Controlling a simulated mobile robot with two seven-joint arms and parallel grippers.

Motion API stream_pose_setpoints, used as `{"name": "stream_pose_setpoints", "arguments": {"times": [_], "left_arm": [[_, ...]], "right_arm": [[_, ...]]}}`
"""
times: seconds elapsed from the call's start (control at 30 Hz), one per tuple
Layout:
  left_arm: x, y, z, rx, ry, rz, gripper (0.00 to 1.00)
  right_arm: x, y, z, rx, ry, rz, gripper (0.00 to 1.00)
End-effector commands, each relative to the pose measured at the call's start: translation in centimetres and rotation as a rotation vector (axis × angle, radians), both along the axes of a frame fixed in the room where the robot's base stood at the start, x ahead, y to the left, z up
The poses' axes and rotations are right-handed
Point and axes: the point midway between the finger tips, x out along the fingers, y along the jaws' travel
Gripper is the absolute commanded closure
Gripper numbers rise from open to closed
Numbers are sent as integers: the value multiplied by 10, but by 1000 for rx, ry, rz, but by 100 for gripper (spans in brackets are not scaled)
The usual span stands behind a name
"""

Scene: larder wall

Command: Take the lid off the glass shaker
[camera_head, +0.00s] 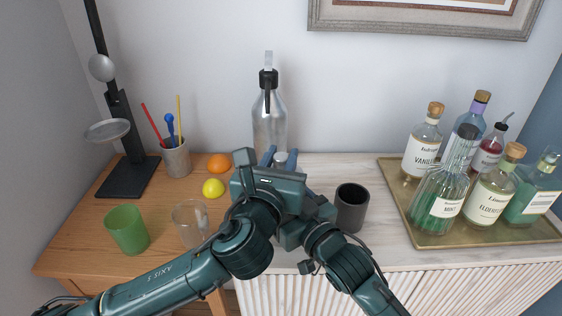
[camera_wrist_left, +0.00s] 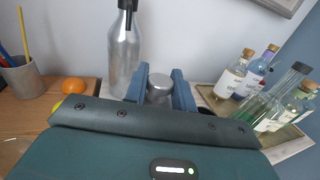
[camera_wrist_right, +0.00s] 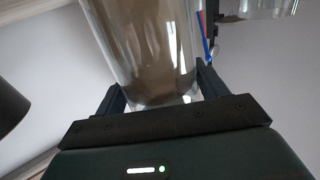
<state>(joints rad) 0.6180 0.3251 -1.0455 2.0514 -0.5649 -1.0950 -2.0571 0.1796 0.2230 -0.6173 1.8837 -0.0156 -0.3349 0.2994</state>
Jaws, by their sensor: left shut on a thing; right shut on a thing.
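In the head view my left gripper (camera_head: 280,157) points at the back wall, its two blue fingers either side of the shaker's small silver lid (camera_head: 281,158). In the left wrist view the left gripper (camera_wrist_left: 161,84) is shut on the rounded metal lid (camera_wrist_left: 160,90). The glass shaker (camera_wrist_right: 145,48) fills the middle of the right wrist view, clear with a brownish inside. My right gripper (camera_wrist_right: 162,88) is shut on it, one dark finger on each side. In the head view my arms hide the shaker's body. I cannot tell whether lid and shaker are touching.
A tall metal siphon bottle (camera_head: 270,125) stands close behind the grippers. A dark cup (camera_head: 352,208) is just right. A clear glass (camera_head: 190,223), green cup (camera_head: 127,231), lemon (camera_head: 213,188) and orange (camera_head: 219,163) are left. A brass tray (camera_head: 401,205) holds several bottles at right.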

Motion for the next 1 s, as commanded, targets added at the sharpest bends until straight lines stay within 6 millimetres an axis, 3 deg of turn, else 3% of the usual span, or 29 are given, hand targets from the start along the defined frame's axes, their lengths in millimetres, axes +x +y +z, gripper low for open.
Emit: {"name": "stream_pose_setpoints", "arguments": {"times": [0.37,0.7,0.97,1.0], "left_arm": [[0,0,3,-1,-2,-1,100],[0,-1,40,-2,-4,-2,100],[0,0,42,0,0,-2,100],[0,0,42,0,0,-1,100]], "right_arm": [[0,0,-1,-1,3,1,69],[0,0,-1,-1,3,1,69],[0,0,-1,-1,3,1,69],[0,0,-1,-1,3,1,27]]}}
